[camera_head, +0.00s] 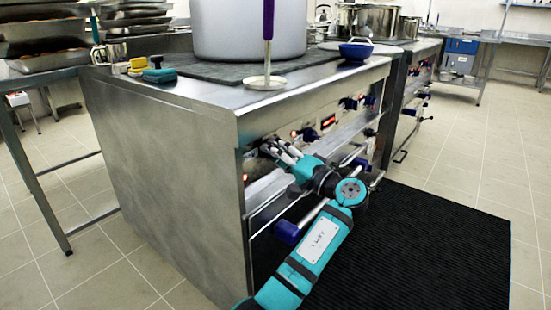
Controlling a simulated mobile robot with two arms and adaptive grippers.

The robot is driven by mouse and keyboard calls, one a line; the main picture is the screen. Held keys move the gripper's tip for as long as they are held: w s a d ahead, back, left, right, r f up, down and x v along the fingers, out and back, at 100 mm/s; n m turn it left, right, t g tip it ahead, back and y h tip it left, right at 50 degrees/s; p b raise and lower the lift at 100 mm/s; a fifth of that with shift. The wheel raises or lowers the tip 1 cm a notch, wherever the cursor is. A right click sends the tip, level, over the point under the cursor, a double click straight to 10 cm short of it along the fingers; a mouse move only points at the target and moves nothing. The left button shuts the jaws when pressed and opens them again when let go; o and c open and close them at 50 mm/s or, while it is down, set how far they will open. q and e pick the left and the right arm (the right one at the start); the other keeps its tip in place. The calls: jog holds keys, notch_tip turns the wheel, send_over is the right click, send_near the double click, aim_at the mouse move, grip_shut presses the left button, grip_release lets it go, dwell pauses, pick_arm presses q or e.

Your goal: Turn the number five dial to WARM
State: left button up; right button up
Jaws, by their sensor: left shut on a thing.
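The stove's front panel (340,115) carries a row of dials with small red lights, seen at a steep angle. My left gripper (270,148) is at the near end of this panel, its fingers closed around a dial there. The fingers hide most of that dial, and its number and setting cannot be read. My right gripper is not in view.
A large pot (248,30), a ladle with a purple handle (268,35) and a blue bowl (356,50) stand on the stove top. A dark mat (430,245) covers the clear floor in front.

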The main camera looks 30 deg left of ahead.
pick_arm(q)
jog(key=shift+f, duration=0.1)
dwell(0.3)
jog(key=o, duration=1.2)
jog(key=shift+c, duration=0.2)
jog(key=s+d+f, duration=0.1)
jog(key=d, duration=1)
jog(key=shift+s+d+f, duration=0.15)
jog(key=shift+s+d, duration=0.25)
